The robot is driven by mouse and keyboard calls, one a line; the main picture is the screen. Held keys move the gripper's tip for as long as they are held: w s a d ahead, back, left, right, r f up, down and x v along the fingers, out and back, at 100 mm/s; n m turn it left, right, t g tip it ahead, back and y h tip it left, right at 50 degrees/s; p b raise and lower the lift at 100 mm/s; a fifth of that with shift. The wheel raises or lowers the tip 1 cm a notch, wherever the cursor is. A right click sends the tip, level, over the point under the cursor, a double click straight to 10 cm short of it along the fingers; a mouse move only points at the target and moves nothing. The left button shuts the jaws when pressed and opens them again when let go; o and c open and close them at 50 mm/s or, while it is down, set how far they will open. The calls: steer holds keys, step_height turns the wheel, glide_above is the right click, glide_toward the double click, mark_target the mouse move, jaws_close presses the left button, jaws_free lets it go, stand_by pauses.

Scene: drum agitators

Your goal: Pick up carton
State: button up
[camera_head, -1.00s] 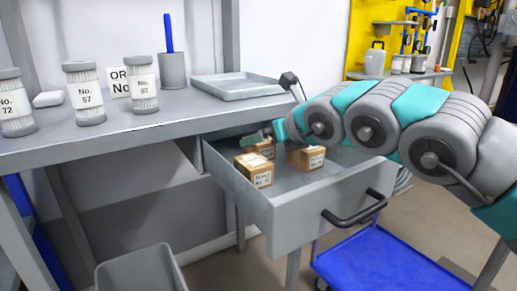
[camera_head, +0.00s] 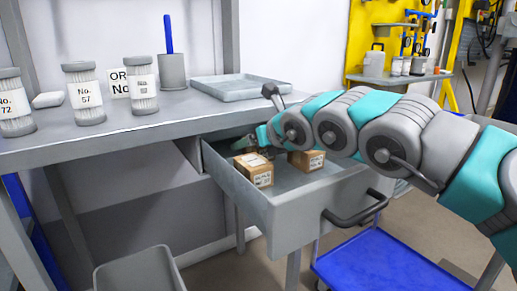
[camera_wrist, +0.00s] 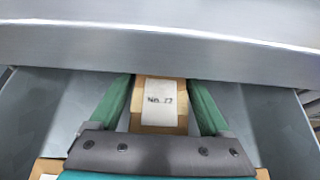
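My gripper (camera_head: 258,140) reaches down into the open drawer (camera_head: 318,205). In the wrist view its two green fingers (camera_wrist: 160,84) are spread apart, one on each side of a brown carton (camera_wrist: 143,120) with a white label that seems to read "No. 77". I cannot tell whether the fingers touch its sides. In the head view this rear carton is mostly hidden by my gripper. A second carton (camera_head: 254,170) sits at the front left of the drawer. A third carton (camera_head: 306,160) sits to the right, partly behind my arm.
The workbench (camera_head: 130,135) edge overhangs the drawer's back, close ahead in the wrist view. On it stand several labelled white canisters (camera_head: 84,92), a grey cup (camera_head: 173,72) and a grey tray (camera_head: 240,87). A blue cart (camera_head: 385,265) is below right; a grey bin (camera_head: 140,272) is below left.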

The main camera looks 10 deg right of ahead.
steer(key=c, duration=1.1)
